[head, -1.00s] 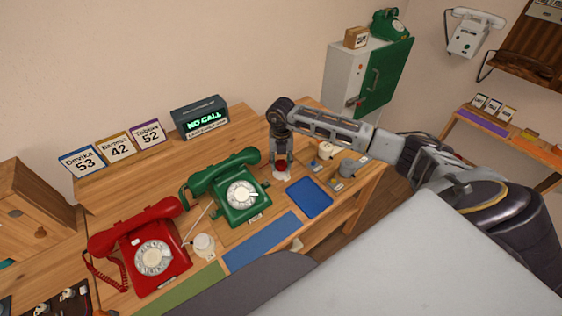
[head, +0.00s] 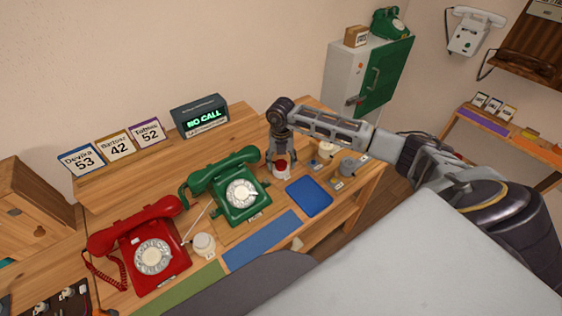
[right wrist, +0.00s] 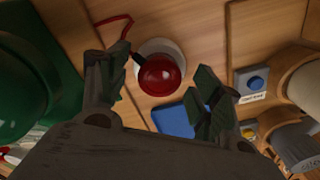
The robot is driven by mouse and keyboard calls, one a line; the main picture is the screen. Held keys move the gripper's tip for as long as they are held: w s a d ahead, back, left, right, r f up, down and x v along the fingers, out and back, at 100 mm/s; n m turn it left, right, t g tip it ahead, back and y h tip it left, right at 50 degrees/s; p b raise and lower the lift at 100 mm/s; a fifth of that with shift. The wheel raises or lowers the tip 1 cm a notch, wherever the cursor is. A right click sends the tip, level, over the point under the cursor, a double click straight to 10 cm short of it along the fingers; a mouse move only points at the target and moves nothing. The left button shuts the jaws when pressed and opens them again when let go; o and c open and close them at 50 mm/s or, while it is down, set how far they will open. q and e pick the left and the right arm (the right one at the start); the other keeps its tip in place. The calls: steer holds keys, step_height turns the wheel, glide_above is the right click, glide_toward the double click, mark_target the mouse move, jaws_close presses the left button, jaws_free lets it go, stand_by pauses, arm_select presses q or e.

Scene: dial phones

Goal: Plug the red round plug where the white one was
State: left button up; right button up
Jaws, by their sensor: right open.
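The red round plug (head: 281,165) sits on a round white base (head: 281,175), right of the green phone. In the right wrist view the red plug (right wrist: 161,75) shows from above, partly covering the white base (right wrist: 158,48). My right gripper (head: 282,168) is over it, open, its fingers on either side of the plug with gaps visible in the wrist view. A white round piece (head: 326,150) stands farther right on the desk; I cannot tell if it is the white plug. My left gripper is not in view.
The green phone (head: 240,195) stands close left of my gripper, with the red phone (head: 152,256) beyond it. A white round knob-like piece (head: 204,244) sits between the phones. A blue tray (head: 309,196) lies in front, and a grey piece (head: 348,167) stands right.

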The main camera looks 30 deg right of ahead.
steer(key=shift+r, duration=0.1)
step_height(320, 180, up, 12)
stand_by(0.8)
stand_by(1.2)
